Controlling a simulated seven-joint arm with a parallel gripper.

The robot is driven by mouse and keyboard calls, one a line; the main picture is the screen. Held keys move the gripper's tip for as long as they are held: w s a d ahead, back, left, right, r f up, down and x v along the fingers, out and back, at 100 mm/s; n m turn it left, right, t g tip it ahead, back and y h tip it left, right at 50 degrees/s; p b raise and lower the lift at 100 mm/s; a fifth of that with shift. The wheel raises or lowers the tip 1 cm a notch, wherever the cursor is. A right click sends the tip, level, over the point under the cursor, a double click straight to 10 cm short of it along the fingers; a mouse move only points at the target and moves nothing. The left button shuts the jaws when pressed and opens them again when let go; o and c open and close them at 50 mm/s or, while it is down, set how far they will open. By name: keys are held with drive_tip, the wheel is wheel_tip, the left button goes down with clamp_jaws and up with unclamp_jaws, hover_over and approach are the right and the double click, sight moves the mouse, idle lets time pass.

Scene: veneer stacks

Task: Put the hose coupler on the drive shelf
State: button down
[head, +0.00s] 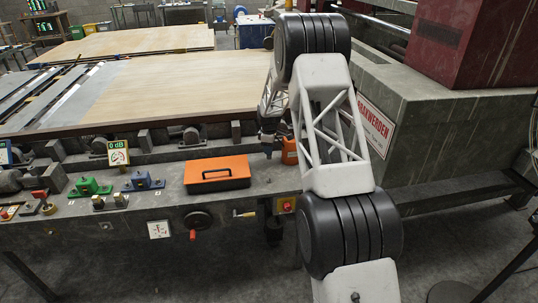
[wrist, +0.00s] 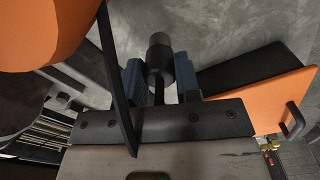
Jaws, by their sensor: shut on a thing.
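The hose coupler (wrist: 159,58) looks like a dark grey stepped cylinder in the wrist view. My gripper (wrist: 160,80) is shut on it, with one blue finger on each side. In the head view my gripper (head: 268,148) is near the right end of the grey shelf (head: 150,202), which I take for the drive shelf, just right of the orange toolbox. My arm partly hides it there, and the coupler is not clear in that view. I cannot tell whether the coupler touches the shelf surface.
The orange toolbox (head: 217,174) with a black handle lies close beside my gripper. An orange object (head: 289,151) stands on the other side, partly behind my arm. Green (head: 89,187) and blue (head: 143,181) blocks and a dial gauge (head: 118,153) are further left.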

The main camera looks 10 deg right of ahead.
drive_tip(key=shift+f, duration=1.6)
drive_tip(key=shift+f, duration=0.1)
drive_tip(key=c, duration=0.8)
unclamp_jaws()
drive_tip(key=shift+r, duration=3.85)
drive_tip(key=shift+s+r, duration=0.1)
